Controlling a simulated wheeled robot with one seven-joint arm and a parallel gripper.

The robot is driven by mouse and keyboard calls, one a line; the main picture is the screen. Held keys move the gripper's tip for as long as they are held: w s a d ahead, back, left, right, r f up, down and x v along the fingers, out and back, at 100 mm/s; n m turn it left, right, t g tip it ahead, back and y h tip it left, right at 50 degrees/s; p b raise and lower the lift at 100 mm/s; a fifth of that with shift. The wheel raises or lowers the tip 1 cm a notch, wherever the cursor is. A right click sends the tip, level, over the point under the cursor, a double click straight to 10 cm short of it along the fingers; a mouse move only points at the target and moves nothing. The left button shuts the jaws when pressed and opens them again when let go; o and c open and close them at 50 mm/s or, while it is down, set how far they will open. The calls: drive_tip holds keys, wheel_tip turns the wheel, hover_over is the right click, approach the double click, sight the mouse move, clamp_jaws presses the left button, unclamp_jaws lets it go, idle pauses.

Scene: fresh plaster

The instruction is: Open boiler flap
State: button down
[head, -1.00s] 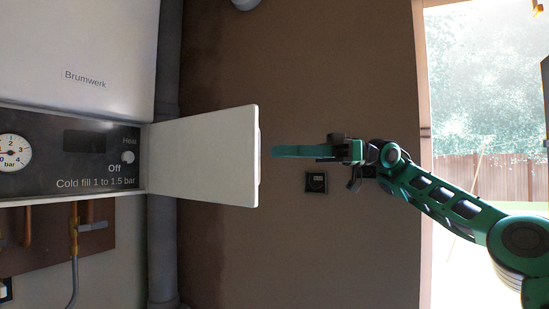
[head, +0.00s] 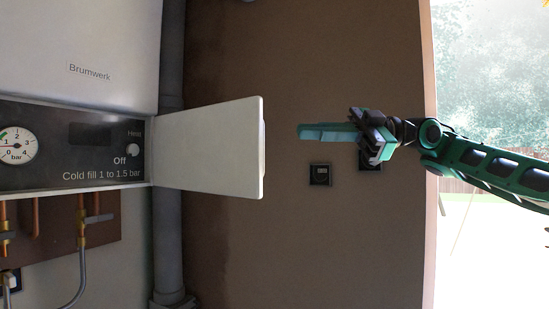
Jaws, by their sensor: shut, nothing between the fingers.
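The white boiler (head: 95,40) marked Brumwerk hangs at the left in the head view. Its flap (head: 208,148) stands swung out to the right from the right end of the dark control panel (head: 75,170). The panel lies exposed, with a round pressure gauge (head: 17,146), a dark display (head: 90,134) and a white knob (head: 132,150) at Off. My gripper (head: 302,132) is shut and empty, to the right of the flap's free edge and apart from it, fingers pointing left.
Copper pipes and valves (head: 82,228) run below the boiler. A grey vertical pipe (head: 168,240) stands behind the flap. Small dark wall fittings (head: 320,174) sit on the brown wall below my gripper. A bright opening (head: 480,90) is at the right.

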wheel_tip(320, 180, down, 4)
drive_tip(key=d+n+t, duration=0.2)
drive_tip(key=n+t, duration=0.3)
drive_tip(key=n, duration=0.2)
drive_tip(key=a, duration=1)
drive_tip(key=shift+a+f+y, duration=0.15)
drive_tip(key=shift+y, duration=0.15)
drive_tip(key=w+d, duration=0.3)
drive_tip(key=w, duration=0.5)
drive_tip(key=shift+w+d, duration=0.2)
drive_tip(key=shift+d, duration=0.05)
